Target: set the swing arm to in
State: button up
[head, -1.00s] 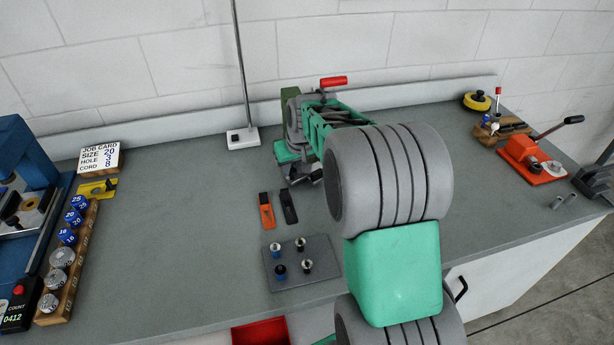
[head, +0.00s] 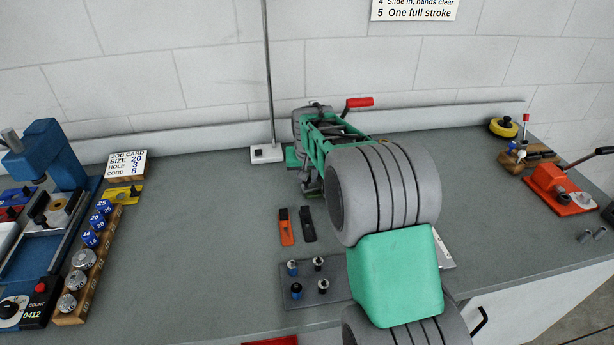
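A red handle (head: 358,102) on a dark stem sticks up behind my arm, at the back middle of the bench. It may belong to the swing arm, but I cannot tell. The body under it is mostly covered by my teal and grey arm, so the swing arm's position does not show. My gripper (head: 312,187) is at the far end of my arm, above or near the bench behind the big grey joint. Its fingers are mostly hidden, and I cannot see whether they touch anything.
A blue press (head: 45,215), a job card (head: 127,164) and a wooden rack (head: 88,265) stand left. A thin post (head: 268,80) rises behind. A grey plate with pegs (head: 318,292) lies in front. An orange-red lever tool (head: 560,190) stands right. The left-middle bench is clear.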

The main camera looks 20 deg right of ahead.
jog(key=o, duration=0.5)
jog(key=v, duration=0.7)
jog(key=shift+s+r+b, duration=0.2)
jog(key=shift+r+b, duration=0.15)
